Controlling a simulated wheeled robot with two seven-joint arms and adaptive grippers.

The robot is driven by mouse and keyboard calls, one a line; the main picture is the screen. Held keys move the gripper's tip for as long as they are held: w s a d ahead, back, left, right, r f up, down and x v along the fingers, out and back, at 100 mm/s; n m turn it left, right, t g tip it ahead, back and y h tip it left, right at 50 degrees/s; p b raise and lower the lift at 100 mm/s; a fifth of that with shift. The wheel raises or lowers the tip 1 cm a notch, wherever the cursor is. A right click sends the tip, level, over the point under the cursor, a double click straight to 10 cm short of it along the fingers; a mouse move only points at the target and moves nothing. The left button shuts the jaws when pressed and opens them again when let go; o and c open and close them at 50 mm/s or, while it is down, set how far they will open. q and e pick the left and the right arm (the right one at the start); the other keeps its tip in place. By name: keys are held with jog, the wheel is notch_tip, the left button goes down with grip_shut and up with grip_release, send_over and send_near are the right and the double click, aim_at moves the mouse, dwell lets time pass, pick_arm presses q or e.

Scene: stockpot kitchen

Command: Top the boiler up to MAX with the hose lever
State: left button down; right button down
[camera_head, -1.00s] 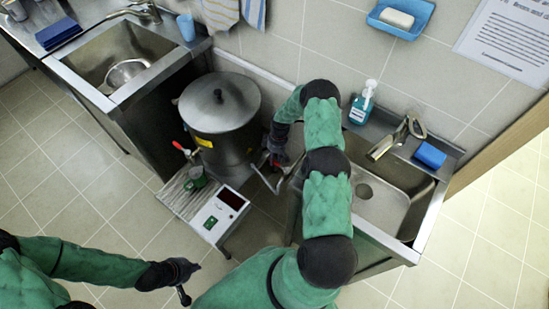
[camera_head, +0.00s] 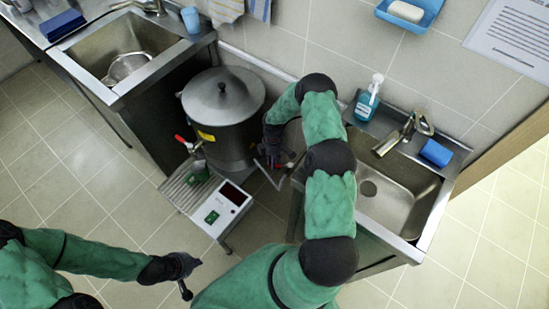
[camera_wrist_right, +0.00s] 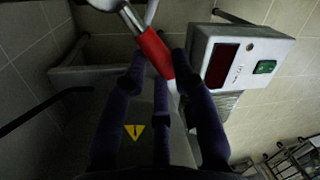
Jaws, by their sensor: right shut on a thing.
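The boiler (camera_head: 222,112) is a large grey metal pot with a closed, knobbed lid, standing on the floor between two counters. No MAX mark or water level is readable. The hose lever has a red grip (camera_wrist_right: 154,52) on a bare metal part, seen close up in the right wrist view. My right gripper (camera_wrist_right: 158,65) is shut on this red grip, its dark fingers around it. In the head view my right gripper (camera_head: 271,150) is low beside the boiler's right side, partly hidden by my arm. My left gripper (camera_head: 188,277) is open and empty over the floor at lower left.
A white control box (camera_head: 222,208) with a dark display and green button stands in front of the boiler. A red-handled tap (camera_head: 184,141) sits above a green cup (camera_head: 198,172). Sinks flank the boiler at left (camera_head: 88,55) and right (camera_head: 420,205). Tiled floor is clear in front.

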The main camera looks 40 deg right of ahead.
jog(key=shift+s+a+n+h, duration=0.2)
jog(key=shift+s+a+n, duration=0.35)
jog(key=shift+n, duration=0.7)
jog(key=shift+s+a+n+h, duration=0.2)
jog(key=shift+s+n, duration=0.7)
jog(key=shift+n, duration=0.3)
jog(key=shift+s+a+n+h, duration=0.2)
jog(key=shift+s+a+n, duration=0.35)
jog(key=shift+n, duration=0.7)
jog(key=shift+s+d, duration=0.15)
jog(key=shift+s, duration=0.05)
jog(key=shift+g, duration=0.3)
jog(key=c, duration=1)
grip_release()
jog(key=shift+w+r, duration=0.1)
jog(key=v, duration=1.1)
jog(key=shift+r, duration=0.4)
